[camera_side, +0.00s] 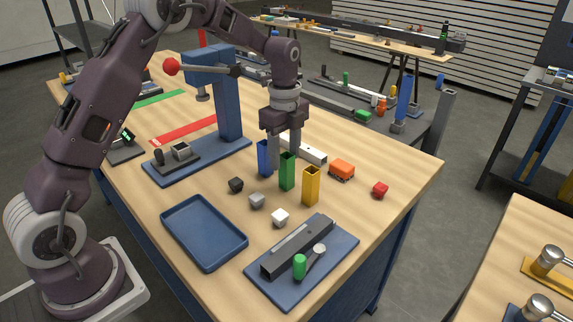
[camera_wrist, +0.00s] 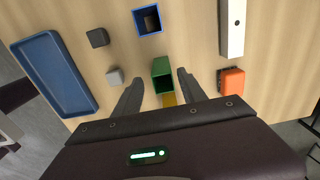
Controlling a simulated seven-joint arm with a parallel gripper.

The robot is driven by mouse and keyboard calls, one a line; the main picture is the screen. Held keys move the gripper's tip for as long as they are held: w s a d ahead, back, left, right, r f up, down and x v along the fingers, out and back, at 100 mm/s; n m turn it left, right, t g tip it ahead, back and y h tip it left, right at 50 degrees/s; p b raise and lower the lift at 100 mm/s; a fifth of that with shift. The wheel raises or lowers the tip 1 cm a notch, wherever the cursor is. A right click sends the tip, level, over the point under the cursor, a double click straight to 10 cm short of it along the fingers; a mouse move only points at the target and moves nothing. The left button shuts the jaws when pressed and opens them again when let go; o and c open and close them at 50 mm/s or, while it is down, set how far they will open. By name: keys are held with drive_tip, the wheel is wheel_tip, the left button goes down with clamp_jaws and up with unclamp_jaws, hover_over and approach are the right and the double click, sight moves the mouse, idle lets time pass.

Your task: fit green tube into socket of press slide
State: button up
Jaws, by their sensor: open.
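The green tube (camera_side: 287,173) is a square, open-topped tube standing upright on the table, between the blue and yellow tubes. In the wrist view the green tube (camera_wrist: 163,84) shows its open top between my fingers. My gripper (camera_side: 285,160) is open and points down, with one finger on each side of the tube; it also shows in the wrist view (camera_wrist: 159,76). I cannot tell whether either finger touches the tube. The press (camera_side: 228,95) is blue and stands to the left.
The blue tube (camera_side: 264,157) and yellow tube (camera_side: 311,187) stand close by. Small cubes and a blue tray (camera_side: 240,239) are in front.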

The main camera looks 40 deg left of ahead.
drive_tip(key=r, duration=0.4)
drive_tip(key=shift+s, duration=0.4)
drive_tip(key=s+d+r+n+t, duration=0.35)
drive_tip(key=s+r+n, duration=0.55)
drive_tip(key=s+r, duration=0.5)
drive_tip(key=s+d+n+t, duration=0.1)
drive_tip(key=s+n, duration=0.4)
drive_tip(key=s, duration=0.6)
drive_tip(key=shift+s+d+f, duration=0.15)
drive_tip(key=shift+d+f, duration=0.1)
drive_tip(key=shift+d, duration=0.1)
drive_tip(key=shift+o, duration=0.2)
drive_tip(key=s+n, duration=0.1)
drive_tip(key=s+f+n, duration=0.1)
drive_tip(key=s, duration=0.1)
drive_tip(key=s+f+n+t, duration=0.1)
drive_tip(key=s, duration=0.1)
drive_tip(key=shift+d, duration=0.25)
drive_tip(key=shift+o, duration=0.2)
drive_tip(key=shift+s+f+n, duration=0.25)
drive_tip(key=shift+s+n, duration=0.2)
drive_tip(key=shift+n, duration=0.05)
